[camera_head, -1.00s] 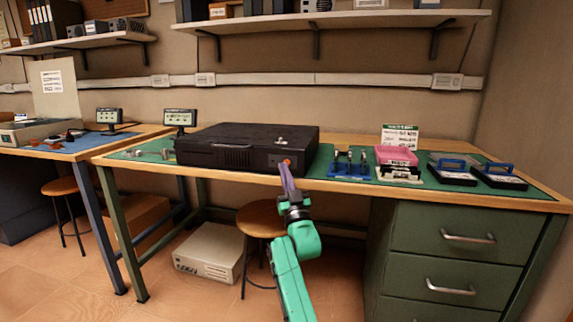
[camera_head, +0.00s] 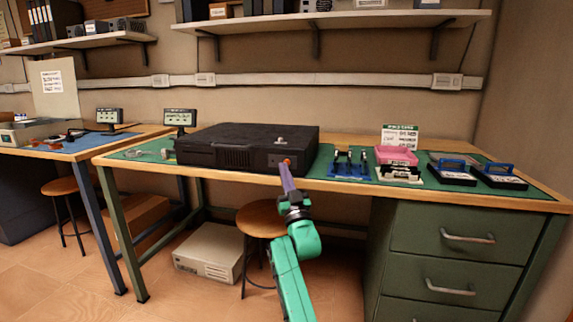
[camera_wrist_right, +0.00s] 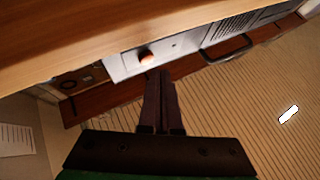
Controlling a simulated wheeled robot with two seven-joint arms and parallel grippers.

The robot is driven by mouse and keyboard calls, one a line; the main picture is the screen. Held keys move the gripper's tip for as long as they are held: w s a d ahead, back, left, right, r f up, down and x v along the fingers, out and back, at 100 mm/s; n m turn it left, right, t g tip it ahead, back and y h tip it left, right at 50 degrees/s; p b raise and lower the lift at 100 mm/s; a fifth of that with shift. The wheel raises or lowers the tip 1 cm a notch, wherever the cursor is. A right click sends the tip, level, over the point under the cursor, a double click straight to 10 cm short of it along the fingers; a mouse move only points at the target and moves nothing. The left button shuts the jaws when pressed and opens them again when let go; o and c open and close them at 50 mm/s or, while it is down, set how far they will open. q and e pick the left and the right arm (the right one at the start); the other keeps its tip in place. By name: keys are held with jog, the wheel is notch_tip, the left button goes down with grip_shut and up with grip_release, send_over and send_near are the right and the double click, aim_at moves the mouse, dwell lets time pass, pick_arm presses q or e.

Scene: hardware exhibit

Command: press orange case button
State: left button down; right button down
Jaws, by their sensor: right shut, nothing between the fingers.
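The black case (camera_head: 245,145) lies flat on the green-topped workbench. Its small round orange button (camera_head: 287,160) is on the front face near the right end, and the button also shows in the right wrist view (camera_wrist_right: 147,57). My right gripper (camera_head: 285,168) is shut and empty, its purple fingers pointing up at the front of the case just below the button. In the wrist view its fingertips (camera_wrist_right: 161,74) end close beside the button; I cannot tell whether they touch it. My left gripper is in neither view.
Right of the case are a blue rack (camera_head: 350,165), a pink bin (camera_head: 396,155) and black trays with blue handles (camera_head: 452,172). A small screen (camera_head: 180,118) stands behind. A stool (camera_head: 262,218) and a beige computer case (camera_head: 209,252) are below the bench.

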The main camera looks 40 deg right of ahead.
jog(key=shift+w+d, duration=0.25)
jog(key=shift+d, duration=0.1)
jog(key=shift+w+d, duration=0.25)
jog(key=shift+d, duration=0.1)
dwell(0.6)
jog(key=shift+s+a+p, duration=0.4)
jog(key=shift+s+a, duration=0.1)
jog(key=shift+a, duration=0.2)
jog(key=s+a+p, duration=0.1)
jog(key=a, duration=0.1)
jog(key=s+a+p, duration=0.2)
dwell(0.5)
jog(key=shift+w, duration=0.1)
dwell(0.6)
